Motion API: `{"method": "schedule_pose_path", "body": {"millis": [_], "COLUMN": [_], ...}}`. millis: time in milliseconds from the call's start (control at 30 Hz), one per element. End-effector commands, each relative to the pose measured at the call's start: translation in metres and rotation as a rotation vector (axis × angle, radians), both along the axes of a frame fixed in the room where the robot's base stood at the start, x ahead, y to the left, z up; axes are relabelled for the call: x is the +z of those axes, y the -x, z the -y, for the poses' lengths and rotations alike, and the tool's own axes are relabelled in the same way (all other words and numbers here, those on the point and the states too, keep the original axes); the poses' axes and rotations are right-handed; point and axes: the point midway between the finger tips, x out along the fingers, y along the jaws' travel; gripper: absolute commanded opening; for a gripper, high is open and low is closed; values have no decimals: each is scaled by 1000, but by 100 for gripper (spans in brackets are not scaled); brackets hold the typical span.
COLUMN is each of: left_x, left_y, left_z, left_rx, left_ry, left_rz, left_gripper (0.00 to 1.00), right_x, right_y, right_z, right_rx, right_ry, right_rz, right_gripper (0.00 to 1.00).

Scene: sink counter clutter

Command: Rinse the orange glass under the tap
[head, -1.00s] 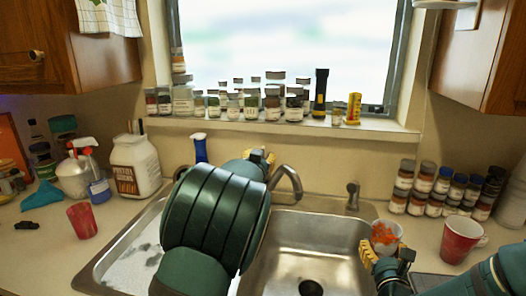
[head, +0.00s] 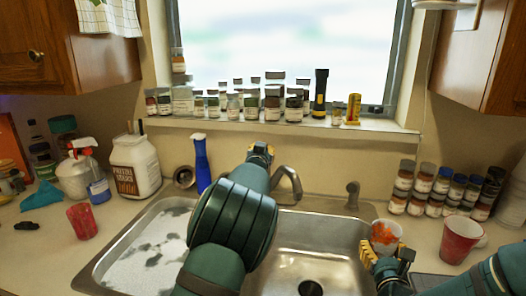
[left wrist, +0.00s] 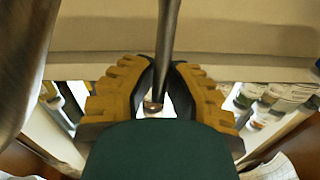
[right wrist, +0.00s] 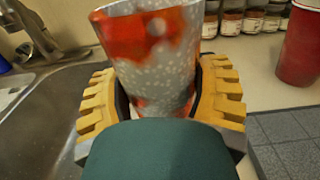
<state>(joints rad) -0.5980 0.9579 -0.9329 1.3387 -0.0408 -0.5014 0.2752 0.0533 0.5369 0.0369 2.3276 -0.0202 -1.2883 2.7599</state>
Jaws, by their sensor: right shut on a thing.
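The orange glass (head: 385,235), clear with orange patches and pale speckles, stands upright in my right gripper (head: 383,255) at the sink's right rim. In the right wrist view the glass (right wrist: 155,60) sits between the yellow-backed fingers, which are shut on it. The tap (head: 290,180) rises behind the sink (head: 325,235). My left gripper (head: 261,152) is at the back of the sink beside the tap, partly hidden by its own arm. In the left wrist view a metal bar (left wrist: 168,40) shows between its close fingertips; whether they grip it is unclear. No running water shows.
A red mug (head: 460,238) and stacked jars (head: 425,190) stand to the right. A red cup (head: 82,220), white jug (head: 135,165) and spray bottle (head: 97,185) stand at left. A blue bottle (head: 201,165) is behind the sink. Jars line the window sill.

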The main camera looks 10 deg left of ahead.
Motion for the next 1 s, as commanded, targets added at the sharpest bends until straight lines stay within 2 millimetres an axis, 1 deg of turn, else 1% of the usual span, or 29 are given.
{"method": "schedule_pose_path", "body": {"millis": [300, 400, 467, 633, 800, 1000], "left_x": [0, 2, 4, 11, 13, 12], "left_y": [0, -1, -2, -8, -14, -17], "left_z": [0, 0, -1, -2, -3, -3], "left_rx": [0, 1, 1, 1, 1, 0], "left_ry": [0, 2, 6, 21, 32, 39], "left_rz": [1, -6, -20, -93, -167, -211], "left_gripper": [0, 0, 0, 0, 0, 0], "right_x": [0, 3, 8, 32, 51, 59], "right_y": [0, 0, 0, 0, 0, 0], "right_z": [0, 0, 0, 0, 0, 0], "right_rx": [0, 0, 0, 0, 0, 0], "right_ry": [0, 0, 0, 0, 0, 0], "right_rz": [1, 1, 1, 2, 2, 1], "right_gripper": [22, 22, 22, 22, 22, 22]}}
